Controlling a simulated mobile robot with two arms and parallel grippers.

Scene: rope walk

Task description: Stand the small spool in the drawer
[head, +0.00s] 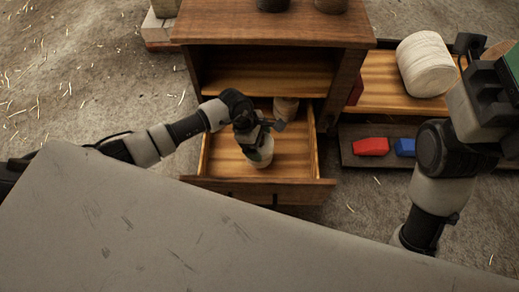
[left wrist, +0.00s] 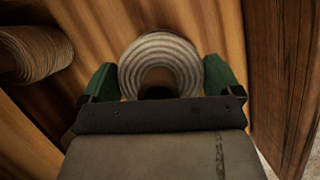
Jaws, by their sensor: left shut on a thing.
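The small spool (head: 262,158), pale and wound with cord, is inside the open wooden drawer (head: 297,184). My left gripper (head: 257,143) reaches down over it and hides its upper part. In the left wrist view the spool (left wrist: 160,50) shows end-on as a ribbed ring between the two green fingers of my left gripper (left wrist: 160,82), which is shut on it. It looks upright, but I cannot tell whether its base touches the drawer floor. My right gripper (head: 510,70) is only partly in view at the right edge; its jaws are unclear.
Another spool (head: 286,108) stands farther back in the drawer, and it also shows in the left wrist view (left wrist: 35,52). A large white spool (head: 426,64) sits on the shelf at right. A grey surface (head: 190,235) fills the front.

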